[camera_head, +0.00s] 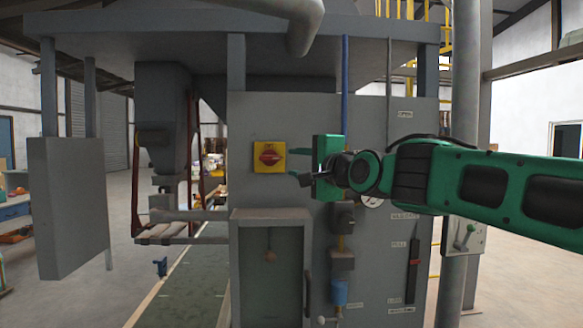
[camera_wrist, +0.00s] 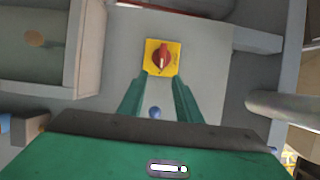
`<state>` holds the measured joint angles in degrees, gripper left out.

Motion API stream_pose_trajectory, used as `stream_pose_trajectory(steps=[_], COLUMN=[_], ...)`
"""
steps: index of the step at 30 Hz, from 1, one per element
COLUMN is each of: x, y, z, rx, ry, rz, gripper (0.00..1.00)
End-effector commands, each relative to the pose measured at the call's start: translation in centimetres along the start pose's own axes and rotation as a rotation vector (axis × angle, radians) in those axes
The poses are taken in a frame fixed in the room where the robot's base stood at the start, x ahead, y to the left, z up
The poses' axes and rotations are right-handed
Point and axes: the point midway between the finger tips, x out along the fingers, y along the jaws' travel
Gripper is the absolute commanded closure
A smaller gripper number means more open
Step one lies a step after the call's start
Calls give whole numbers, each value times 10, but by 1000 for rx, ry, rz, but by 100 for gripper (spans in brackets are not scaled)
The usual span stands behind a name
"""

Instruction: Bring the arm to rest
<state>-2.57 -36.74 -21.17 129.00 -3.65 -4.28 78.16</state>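My arm (camera_head: 505,190) is green and black and reaches in from the right in the head view. My gripper (camera_head: 294,165) is in front of the grey panel, with its fingers pointing left toward a yellow plate with a red rotary switch (camera_head: 268,157). In the wrist view the two green fingers (camera_wrist: 158,98) are apart with nothing between them. The red switch (camera_wrist: 161,55) shows just beyond the fingertips there. I cannot tell the exact gap, but no contact shows.
The grey machine panel (camera_head: 290,110) fills the middle. A cabinet with a window (camera_head: 270,268) juts out below the switch. A grey box (camera_head: 68,208) hangs at the left. Open floor (camera_head: 120,225) shows at the left.

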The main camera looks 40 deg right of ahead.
Motion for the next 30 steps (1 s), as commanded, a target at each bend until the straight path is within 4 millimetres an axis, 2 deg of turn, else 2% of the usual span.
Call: stream_pose_trajectory(steps=[9, 11, 13, 14, 17, 18, 22, 26, 27, 30], x=[0, 1, 1, 1, -4, -9, -37, -81, -98, -144], y=[1, 8, 26, 38, 91, 117, 198, 271, 292, 334], z=[0, 0, 0, 0, 0, -1, -3, -5, -5, -4], rx=[-4, -21, -70, -100, -238, -303, -511, -690, -736, -834], ry=[0, 1, 3, 3, -14, -27, -116, -262, -320, -485], rz=[4, 24, 77, 111, 269, 346, 603, 852, 928, 1096], gripper=[69, 69, 69, 69, 69, 69, 69, 69, 69, 69])
